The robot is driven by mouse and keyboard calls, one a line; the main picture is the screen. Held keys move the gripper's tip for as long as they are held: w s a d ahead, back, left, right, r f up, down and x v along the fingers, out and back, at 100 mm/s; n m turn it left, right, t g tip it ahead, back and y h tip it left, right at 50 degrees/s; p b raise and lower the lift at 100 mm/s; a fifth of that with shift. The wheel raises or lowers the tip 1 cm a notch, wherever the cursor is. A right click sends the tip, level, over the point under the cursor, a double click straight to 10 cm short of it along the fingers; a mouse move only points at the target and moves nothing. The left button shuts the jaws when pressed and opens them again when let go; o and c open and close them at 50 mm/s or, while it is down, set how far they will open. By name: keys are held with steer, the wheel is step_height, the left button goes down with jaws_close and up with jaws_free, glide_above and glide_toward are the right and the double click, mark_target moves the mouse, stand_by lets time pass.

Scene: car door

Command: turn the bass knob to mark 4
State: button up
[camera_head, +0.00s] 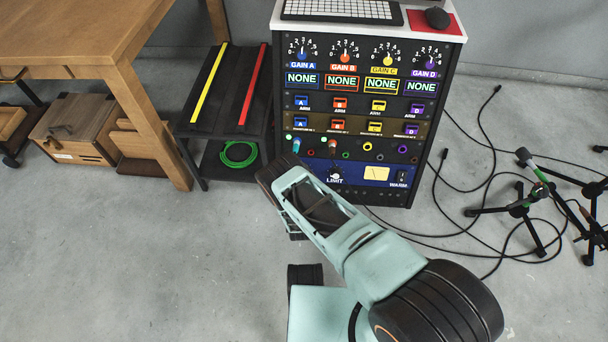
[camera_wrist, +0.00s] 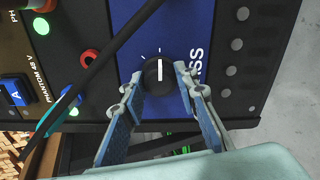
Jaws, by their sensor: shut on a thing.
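The bass knob (camera_wrist: 157,72) is a small black knob with a white pointer line, on a blue panel in the wrist view. Its pointer stands upright in that picture. Short white tick marks lie around its upper side, but no numbers are readable. In the head view my arm covers the knob and the gripper's fingers.
A dark cable (camera_wrist: 105,62) crosses the panel left of the knob. The rack (camera_head: 368,110) carries several other knobs and buttons, including the limit knob (camera_head: 334,174). A low black stand (camera_head: 226,100) is to its left. Cables and mic stands (camera_head: 530,205) lie right.

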steer(key=o, duration=1.2)
steer(key=shift+c, duration=0.2)
